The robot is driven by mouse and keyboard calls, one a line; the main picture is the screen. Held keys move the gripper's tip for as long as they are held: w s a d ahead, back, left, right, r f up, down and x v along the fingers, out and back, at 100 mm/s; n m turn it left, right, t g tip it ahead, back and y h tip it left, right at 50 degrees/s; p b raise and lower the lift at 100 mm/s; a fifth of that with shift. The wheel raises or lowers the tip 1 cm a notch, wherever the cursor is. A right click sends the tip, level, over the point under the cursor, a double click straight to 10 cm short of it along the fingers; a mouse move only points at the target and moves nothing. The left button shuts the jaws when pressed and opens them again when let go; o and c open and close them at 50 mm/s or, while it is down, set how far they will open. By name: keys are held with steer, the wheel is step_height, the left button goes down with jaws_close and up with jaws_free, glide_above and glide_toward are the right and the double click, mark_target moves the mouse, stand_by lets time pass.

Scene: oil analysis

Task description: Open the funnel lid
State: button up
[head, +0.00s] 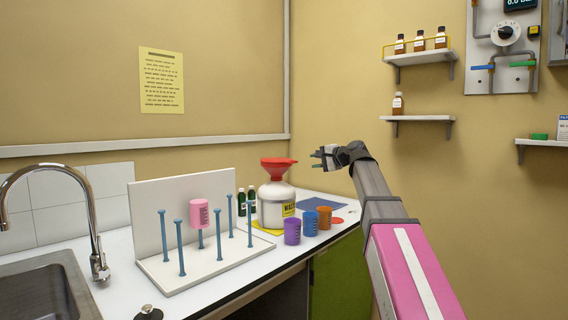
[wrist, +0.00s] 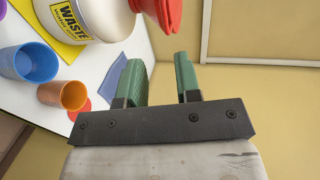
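The red funnel (head: 279,167) sits on top of the white waste container (head: 276,206) on the counter. Its red top, which looks shut, also shows at the upper edge of the wrist view (wrist: 165,12), partly cut off. The waste container (wrist: 100,15) with its yellow label is at the upper left there. My gripper (head: 318,160) is just right of the funnel, at about its height, and apart from it. In the wrist view my gripper's green fingers (wrist: 158,75) are spread with nothing between them.
Purple, blue and orange cups (head: 292,231) stand in front of the container. A drying rack (head: 205,262) with pegs and a pink cup stands left, with two green bottles (head: 246,200) behind. A sink (head: 45,285) is far left. Wall shelves (head: 420,57) are at right.

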steer(key=x, duration=1.1)
steer(key=shift+w+a+r, duration=0.25)
steer(key=shift+r, duration=0.05)
jaws_close()
